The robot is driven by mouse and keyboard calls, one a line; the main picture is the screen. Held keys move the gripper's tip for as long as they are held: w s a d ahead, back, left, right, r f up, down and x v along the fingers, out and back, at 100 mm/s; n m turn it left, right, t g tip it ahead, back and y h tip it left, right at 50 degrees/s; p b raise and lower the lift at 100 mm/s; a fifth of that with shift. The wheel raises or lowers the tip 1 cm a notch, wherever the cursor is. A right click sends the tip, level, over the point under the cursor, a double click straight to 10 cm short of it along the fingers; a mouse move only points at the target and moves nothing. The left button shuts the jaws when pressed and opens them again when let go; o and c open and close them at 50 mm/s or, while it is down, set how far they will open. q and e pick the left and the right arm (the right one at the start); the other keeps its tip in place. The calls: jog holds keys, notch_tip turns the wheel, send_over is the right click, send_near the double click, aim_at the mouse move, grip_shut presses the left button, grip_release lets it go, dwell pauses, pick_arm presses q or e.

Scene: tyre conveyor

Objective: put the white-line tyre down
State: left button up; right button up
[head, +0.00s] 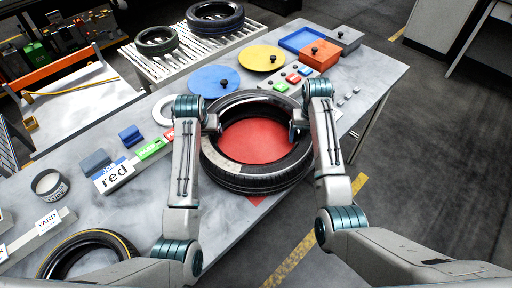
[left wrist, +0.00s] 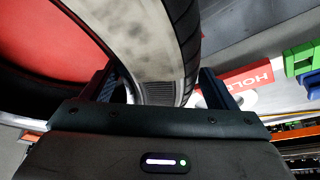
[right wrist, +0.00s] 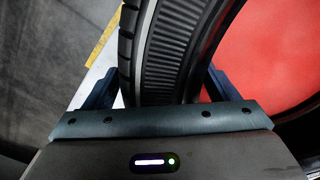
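The white-line tyre (head: 262,181) is a black tyre with a pale line and a whitish patch. It lies roughly flat over a red round surface (head: 255,141) near the table's front edge; I cannot tell whether it touches the table. My left gripper (head: 211,123) has its fingers on both sides of the tyre's left wall. The tyre (left wrist: 165,60) fills the gap between them in the left wrist view. My right gripper (head: 298,127) straddles the right wall the same way. The tyre (right wrist: 170,60) fills that gap too. The tyre's underside is hidden.
A blue disc (head: 214,81) and a yellow disc (head: 262,58) lie behind the tyre. A button panel (head: 285,88) and an orange box (head: 320,58) stand at the back right. A sign reading "red" (head: 114,176) and a yellow-line tyre (head: 62,256) are at left.

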pick_arm(q)
jog(key=shift+r, duration=0.1)
jog(key=v, duration=1.1)
jog(key=shift+s+r, duration=0.15)
jog(key=shift+r, duration=0.25)
